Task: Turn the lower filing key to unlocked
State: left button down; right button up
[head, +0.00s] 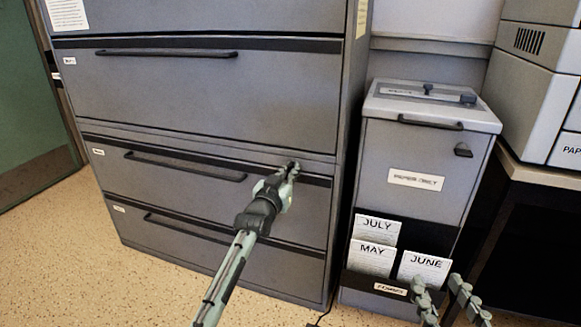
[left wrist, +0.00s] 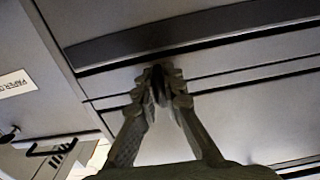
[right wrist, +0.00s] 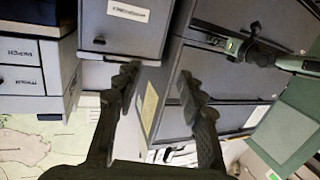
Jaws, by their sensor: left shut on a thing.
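The grey filing cabinet (head: 200,95) fills the left and middle of the head view. My left gripper (head: 290,170) reaches the upper right corner of its second drawer from the bottom. In the left wrist view its fingers (left wrist: 160,84) are shut on the small dark lower filing key (left wrist: 157,74) at the cabinet front. The fingers cover most of the key, so I cannot tell how far it is turned. My right gripper (head: 444,294) is open and empty, low in front of the paper bin; its spread fingers show in the right wrist view (right wrist: 157,85).
A grey paper bin (head: 412,205) with JULY, MAY and JUNE cards (head: 372,259) stands right of the cabinet. A printer (head: 530,80) sits on a table (head: 545,178) at the far right. A green door (head: 30,110) is at the left. The speckled floor (head: 70,265) is clear.

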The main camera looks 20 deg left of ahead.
jog(key=shift+d+f+g, duration=0.3)
jog(key=shift+d+f, duration=0.05)
jog(key=shift+f, duration=0.35)
pick_arm(q)
jog(key=c, duration=1.6)
grip_release()
jog(key=s, duration=1.2)
jog(key=shift+a, duration=0.25)
